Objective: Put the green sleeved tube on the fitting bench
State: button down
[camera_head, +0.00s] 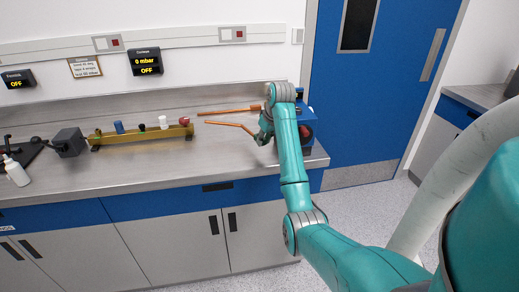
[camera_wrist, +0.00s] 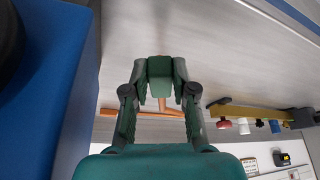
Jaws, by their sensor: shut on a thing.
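My gripper (camera_head: 260,137) is above the right end of the steel bench (camera_head: 180,172). It is shut on the green sleeved tube (camera_head: 229,124). The tube's copper-coloured length points left from the jaws in the head view. In the wrist view the green sleeve (camera_wrist: 160,68) is between the two fingertips, and a short piece of copper tube shows below it. The sleeve is mostly hidden by the fingers in the head view. I cannot tell whether the tube touches the bench top. No label marks which surface is the fitting bench.
A second copper tube (camera_head: 225,112) lies behind the held one. A brass rail (camera_head: 150,138) with several coloured caps stands to the left, beside a dark grey box (camera_head: 69,142). A blue box (camera_head: 309,113) is close right of my gripper. The front bench top is clear.

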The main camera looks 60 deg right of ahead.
aim_at(261, 156)
jog(key=shift+w+f, duration=0.1)
jog(key=shift+f, duration=2.75)
jog(key=shift+a, duration=0.1)
jog(key=c, duration=0.9)
grip_release()
jog(key=shift+f, duration=0.1)
jog(key=shift+c, duration=0.2)
